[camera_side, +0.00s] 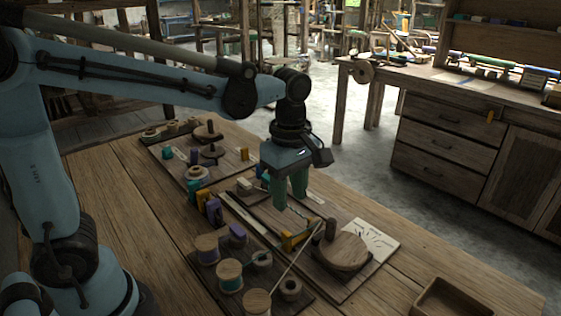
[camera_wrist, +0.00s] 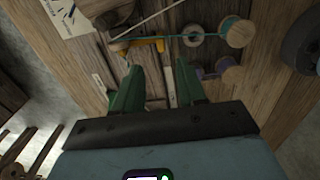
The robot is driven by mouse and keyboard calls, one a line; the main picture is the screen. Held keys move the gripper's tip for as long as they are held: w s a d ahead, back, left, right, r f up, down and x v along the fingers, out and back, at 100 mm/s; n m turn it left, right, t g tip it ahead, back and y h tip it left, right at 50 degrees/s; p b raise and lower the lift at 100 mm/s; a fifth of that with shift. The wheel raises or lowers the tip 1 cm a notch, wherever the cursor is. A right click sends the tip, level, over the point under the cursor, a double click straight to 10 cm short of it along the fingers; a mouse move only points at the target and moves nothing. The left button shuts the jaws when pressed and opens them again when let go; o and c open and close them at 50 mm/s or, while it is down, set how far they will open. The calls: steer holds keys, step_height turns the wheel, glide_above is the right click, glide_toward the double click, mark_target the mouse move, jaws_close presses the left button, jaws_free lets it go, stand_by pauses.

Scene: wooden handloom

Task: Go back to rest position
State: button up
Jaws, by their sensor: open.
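My gripper (camera_side: 291,192) hangs with its green fingers pointing down above the wooden work board in the side view. In the wrist view, the two fingers of my gripper (camera_wrist: 160,85) stand apart with nothing between them. The workbench (camera_side: 120,185) lies below. A round wooden disc with a peg (camera_side: 343,251) is to the right of the fingers.
Thread spools (camera_side: 229,275) stand at the front of the bench. Racks with small pegs and coloured pieces (camera_side: 195,174) lie behind them. An empty wooden tray (camera_side: 452,300) is at the front right. A drawer cabinet (camera_side: 446,148) stands across the floor.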

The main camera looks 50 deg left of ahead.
steer(key=shift+r, duration=0.2)
steer(key=s+a+m+t, duration=0.6)
steer(key=m+t, duration=0.1)
steer(key=m, duration=1.1)
steer(key=shift+f, duration=0.35)
